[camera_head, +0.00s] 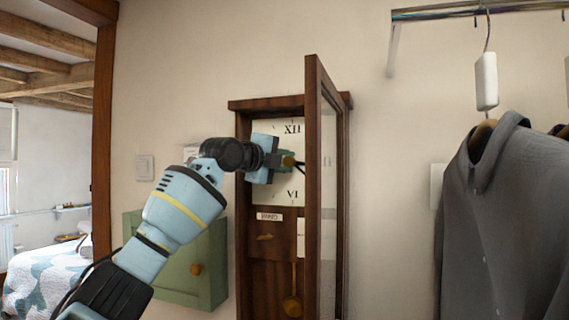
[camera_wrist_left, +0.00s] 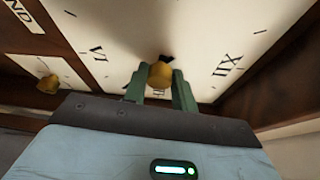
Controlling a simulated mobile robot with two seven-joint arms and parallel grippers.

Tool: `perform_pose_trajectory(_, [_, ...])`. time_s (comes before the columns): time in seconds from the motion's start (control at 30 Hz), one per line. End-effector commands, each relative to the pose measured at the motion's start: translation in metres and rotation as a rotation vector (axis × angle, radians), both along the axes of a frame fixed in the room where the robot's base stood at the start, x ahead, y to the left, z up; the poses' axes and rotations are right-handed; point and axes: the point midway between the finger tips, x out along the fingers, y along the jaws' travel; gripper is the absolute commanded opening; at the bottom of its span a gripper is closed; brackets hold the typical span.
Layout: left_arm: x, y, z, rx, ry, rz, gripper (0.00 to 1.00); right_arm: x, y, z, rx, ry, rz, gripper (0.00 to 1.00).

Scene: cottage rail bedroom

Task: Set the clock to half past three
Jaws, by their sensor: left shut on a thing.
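The wall clock (camera_head: 243,200) has a dark wooden case and a cream dial (camera_head: 287,199), with XII at the top and VI at the bottom. Its glazed door (camera_head: 313,200) stands open toward me on the right. My left gripper (camera_head: 287,161) is in front of the dial's middle. In the left wrist view, its green fingers (camera_wrist_left: 160,90) are shut on a brass knob (camera_wrist_left: 160,73) at the dial's centre. A short dark piece, perhaps part of a hand, shows behind the knob. The arm and fingers hide much of the dial, so I cannot read the time.
Below the dial are a label (camera_head: 269,217), a small brass piece (camera_head: 265,237) and a pendulum (camera_head: 292,306). A green cabinet (camera_head: 186,282) hangs left of the clock. A grey shirt (camera_head: 515,225) hangs from a rail (camera_head: 440,14) at right. The open door is close beside my gripper.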

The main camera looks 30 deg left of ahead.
Motion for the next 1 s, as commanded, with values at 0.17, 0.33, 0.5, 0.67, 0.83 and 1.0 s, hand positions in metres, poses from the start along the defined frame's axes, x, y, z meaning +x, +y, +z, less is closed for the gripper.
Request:
perform_pose_trajectory(0.17, [0.0003, -0.0014, 0.0019, 0.162, 0.039, -0.001, 0.04, 0.0, -0.0001, -0.0001, 0.0, 0.0, 0.0, 0.36])
perform_pose_trajectory(0.33, [0.0004, -0.002, 0.0029, 0.321, 0.077, -0.001, 0.04, -0.0001, -0.0001, -0.0002, 0.0, 0.0, 0.0, 0.36])
perform_pose_trajectory(0.5, [0.0007, -0.0028, 0.0036, 0.473, 0.113, -0.001, 0.04, -0.0001, -0.0001, -0.0002, 0.0, 0.0, 0.0, 0.36])
perform_pose_trajectory(0.67, [0.0009, -0.0032, 0.0039, 0.6, 0.145, -0.001, 0.04, -0.0002, -0.0001, -0.0002, 0.0, 0.001, 0.0, 0.36])
perform_pose_trajectory(0.83, [0.0009, -0.0034, 0.0045, 0.706, 0.169, -0.001, 0.04, -0.0002, -0.0001, -0.0002, 0.0, 0.001, 0.0, 0.36])
perform_pose_trajectory(1.0, [0.0013, -0.0038, 0.0041, 0.778, 0.188, -0.001, 0.04, -0.0002, -0.0001, -0.0003, 0.0, 0.001, 0.0, 0.36])
